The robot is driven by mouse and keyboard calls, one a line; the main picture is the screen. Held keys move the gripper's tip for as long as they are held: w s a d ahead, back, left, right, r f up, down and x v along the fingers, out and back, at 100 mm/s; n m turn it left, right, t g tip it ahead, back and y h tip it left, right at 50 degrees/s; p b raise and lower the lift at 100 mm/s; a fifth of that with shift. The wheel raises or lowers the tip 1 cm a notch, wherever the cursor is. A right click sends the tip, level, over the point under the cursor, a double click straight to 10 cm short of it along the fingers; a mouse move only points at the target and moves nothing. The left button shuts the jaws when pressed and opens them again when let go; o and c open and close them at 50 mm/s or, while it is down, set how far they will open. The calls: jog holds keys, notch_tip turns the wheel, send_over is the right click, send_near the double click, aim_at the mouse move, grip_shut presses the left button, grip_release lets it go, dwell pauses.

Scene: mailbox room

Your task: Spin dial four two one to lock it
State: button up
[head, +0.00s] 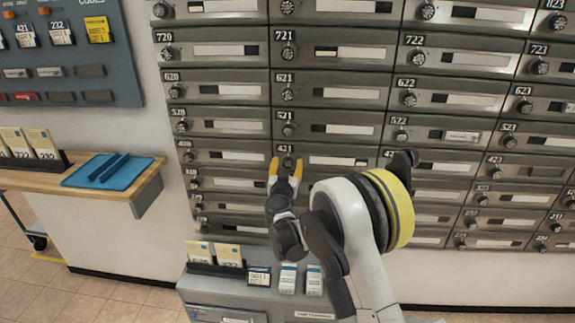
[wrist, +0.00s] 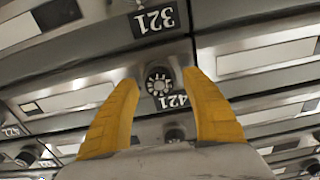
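The dial of box 421 (head: 289,162) is a small dark round knob on a grey metal door. Its number plate (head: 286,149) sits just above it in the head view. In the wrist view, which is upside down, the dial (wrist: 159,82) has a pale-marked face, and the 421 plate shows below it. My gripper (head: 285,166) has two yellow fingers, one on each side of this dial. In the wrist view the fingers (wrist: 160,80) are apart, with gaps between them and the dial. I see no contact. The depth of the fingertips is hard to judge.
Rows of similar boxes with dials surround it, including dial 521 (head: 288,130) above. A grey cabinet (head: 205,286) with cards and small boxes stands below. A wooden shelf (head: 25,180) with a blue tray (head: 80,180) is at left.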

jog(key=s, duration=1.2)
jog(key=shift+a, duration=0.2)
jog(key=s+d+r+m+g+h, duration=0.1)
jog(key=s+d+r+g, duration=0.1)
jog(key=d+r, duration=0.35)
jog(key=s+d+r+g+h, duration=0.1)
jog(key=d+r+h, duration=0.1)
jog(key=d, duration=0.6)
jog(key=s+d+r+g, duration=0.2)
jog(key=s+d+g, duration=0.1)
jog(key=s+d, duration=0.65)
jog(key=s+d+f+n+g+y, duration=0.1)
jog(key=s+f+g, duration=0.1)
jog(key=s, duration=1)
jog(key=s+d+f+n+g+y, duration=0.1)
jog(key=s+f+g+y, duration=0.1)
jog(key=s, duration=1.1)
jog(key=shift+s+d+f+g+y, duration=0.2)
jog(key=shift+s+f+g+y, duration=0.1)
jog(key=shift+f+g, duration=0.15)
